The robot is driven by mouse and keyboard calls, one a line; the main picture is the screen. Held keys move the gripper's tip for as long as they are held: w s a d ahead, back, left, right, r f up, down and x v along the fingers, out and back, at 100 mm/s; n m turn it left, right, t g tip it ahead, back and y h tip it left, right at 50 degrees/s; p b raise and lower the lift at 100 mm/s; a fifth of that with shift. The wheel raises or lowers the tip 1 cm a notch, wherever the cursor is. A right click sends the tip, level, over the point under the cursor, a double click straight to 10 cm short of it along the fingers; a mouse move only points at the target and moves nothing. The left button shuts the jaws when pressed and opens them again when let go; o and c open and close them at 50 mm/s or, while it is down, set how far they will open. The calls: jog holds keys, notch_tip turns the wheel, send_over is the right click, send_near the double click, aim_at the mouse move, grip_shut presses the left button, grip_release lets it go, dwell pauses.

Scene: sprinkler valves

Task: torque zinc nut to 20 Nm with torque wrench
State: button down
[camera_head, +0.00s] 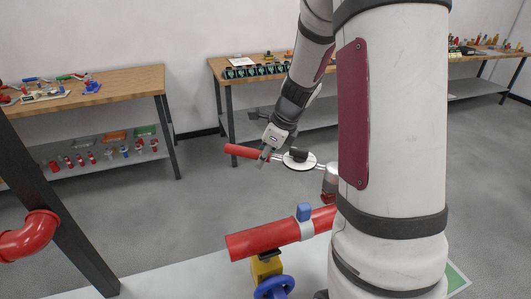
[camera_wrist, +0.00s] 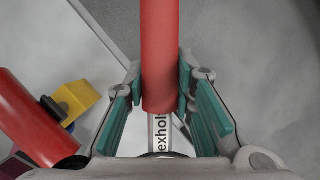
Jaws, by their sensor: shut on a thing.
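My gripper (camera_head: 265,157) is shut on a torque wrench, held at its red handle (camera_head: 242,151). In the wrist view my gripper's teal pads (camera_wrist: 160,90) press either side of the red handle (camera_wrist: 160,45), and a pale lettered shaft (camera_wrist: 160,130) shows below it. The wrench's white round dial (camera_head: 298,164) is just right of my gripper. Its far end reaches right toward a red and grey fitting (camera_head: 329,182), partly hidden by my arm; I cannot tell whether they touch. I cannot make out the zinc nut.
A red pipe (camera_head: 262,240) with a grey band and blue block (camera_head: 304,211) lies below the wrench, above a yellow valve body (camera_head: 265,268) with a blue handwheel (camera_head: 274,288). A red elbow (camera_head: 30,236) is at left. Workbenches (camera_head: 125,83) stand behind; grey floor is clear between.

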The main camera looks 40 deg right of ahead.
jog(key=shift+s+a+n+y, duration=0.15)
jog(key=shift+s+a+n, duration=0.4)
jog(key=shift+a, duration=0.15)
jog(key=shift+s+a+n+y, duration=0.15)
jog(key=shift+s+a+n, duration=0.35)
jog(key=shift+a, duration=0.2)
